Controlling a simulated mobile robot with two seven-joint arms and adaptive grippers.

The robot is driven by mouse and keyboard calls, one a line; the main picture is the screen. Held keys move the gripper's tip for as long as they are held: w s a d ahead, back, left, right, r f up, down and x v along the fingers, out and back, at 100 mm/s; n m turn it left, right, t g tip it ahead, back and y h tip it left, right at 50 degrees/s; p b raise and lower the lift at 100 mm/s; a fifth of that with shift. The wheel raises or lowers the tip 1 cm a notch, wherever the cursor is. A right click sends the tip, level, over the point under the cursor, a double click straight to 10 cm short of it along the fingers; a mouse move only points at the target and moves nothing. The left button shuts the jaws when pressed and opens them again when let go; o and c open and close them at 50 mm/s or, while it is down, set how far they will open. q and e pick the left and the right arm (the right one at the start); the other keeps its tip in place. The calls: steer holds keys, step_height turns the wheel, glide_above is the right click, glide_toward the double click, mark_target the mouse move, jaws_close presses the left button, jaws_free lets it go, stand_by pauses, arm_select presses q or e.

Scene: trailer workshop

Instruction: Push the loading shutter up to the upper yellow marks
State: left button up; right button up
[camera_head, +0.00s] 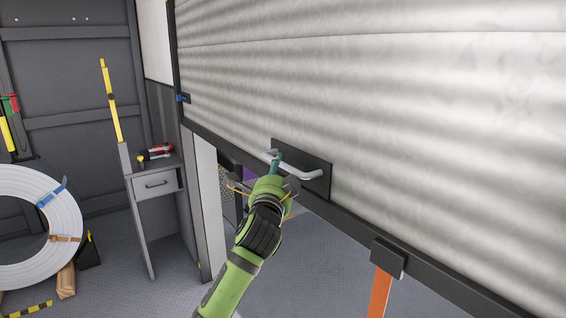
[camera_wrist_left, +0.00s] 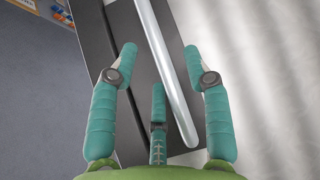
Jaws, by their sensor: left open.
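The loading shutter (camera_head: 380,90) is a pale ribbed panel filling the upper right of the head view. It is partly raised, with open space under its dark bottom rail (camera_head: 350,222). A silver bar handle (camera_head: 305,171) sits on a dark plate (camera_head: 318,186) near the lower edge. My left gripper (camera_head: 274,168) is at the handle's left end. In the left wrist view the handle (camera_wrist_left: 165,70) runs between the open teal fingers (camera_wrist_left: 160,70), which are not closed on it. The upper yellow marks are not clearly seen. My right gripper is out of view.
An orange strap (camera_head: 380,292) hangs from a dark block on the rail. A small grey cabinet (camera_head: 156,186) with a red tool (camera_head: 156,152) on top stands left of the opening. Floor is visible beneath the shutter.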

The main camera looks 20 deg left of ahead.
arm_select(q)
steer(key=shift+w+a+r+p, duration=0.15)
steer(key=shift+w+p, duration=0.15)
steer(key=shift+w, duration=1.2)
jaws_close()
